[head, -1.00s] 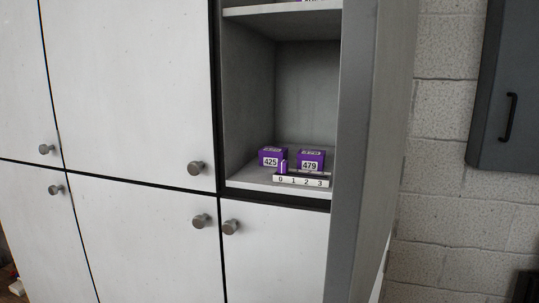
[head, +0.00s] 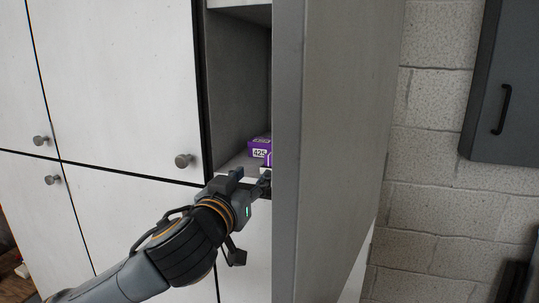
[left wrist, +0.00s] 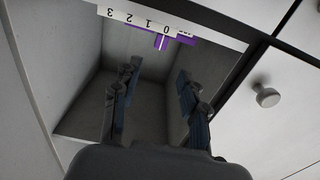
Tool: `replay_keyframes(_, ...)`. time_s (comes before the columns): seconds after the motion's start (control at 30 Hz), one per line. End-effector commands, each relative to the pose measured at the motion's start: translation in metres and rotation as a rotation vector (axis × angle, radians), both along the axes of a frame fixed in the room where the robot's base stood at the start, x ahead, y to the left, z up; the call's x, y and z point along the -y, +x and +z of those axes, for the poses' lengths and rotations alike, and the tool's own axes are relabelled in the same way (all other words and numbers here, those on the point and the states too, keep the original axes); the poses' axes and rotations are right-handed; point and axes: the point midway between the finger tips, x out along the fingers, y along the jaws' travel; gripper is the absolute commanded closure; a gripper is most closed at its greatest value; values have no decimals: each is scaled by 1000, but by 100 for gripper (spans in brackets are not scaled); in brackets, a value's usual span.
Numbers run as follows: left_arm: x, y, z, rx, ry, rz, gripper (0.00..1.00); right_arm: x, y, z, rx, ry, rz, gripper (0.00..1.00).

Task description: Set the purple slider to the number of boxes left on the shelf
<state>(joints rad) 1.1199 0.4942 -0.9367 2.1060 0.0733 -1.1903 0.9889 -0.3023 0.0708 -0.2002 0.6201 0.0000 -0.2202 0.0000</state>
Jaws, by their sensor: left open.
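In the left wrist view, which is upside down, the purple slider (left wrist: 161,42) sits by the 0 on the white number strip (left wrist: 138,20) marked 0 to 3. A purple box (left wrist: 187,40) shows partly beside it. My left gripper (left wrist: 157,72) is open, its fingers spread, with the slider beyond the tips and nothing between them. In the head view, my left gripper (head: 254,178) is at the shelf's front edge and covers much of the strip. The purple box labelled 425 (head: 259,147) stands on the shelf behind it. My right gripper is out of view.
The grey cabinet side panel (head: 325,150) hides the right part of the shelf. White doors with round knobs (head: 183,161) are on the left. A grey wall cabinet (head: 510,100) hangs on the block wall.

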Motion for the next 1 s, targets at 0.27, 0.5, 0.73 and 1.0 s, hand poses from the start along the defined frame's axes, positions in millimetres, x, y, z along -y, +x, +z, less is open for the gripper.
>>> replay_keyframes(0.27, 16, 52, 5, -2, 3, 2, 57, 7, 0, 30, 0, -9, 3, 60)
replay_keyframes(0.5, 30, 95, 5, 0, 2, 2, 57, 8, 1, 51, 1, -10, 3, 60)
replay_keyframes(0.73, 38, 117, 2, 0, 2, 1, 57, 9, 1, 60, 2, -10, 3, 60)
replay_keyframes(1.0, 39, 122, 0, 0, 1, 0, 57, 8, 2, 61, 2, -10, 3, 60)
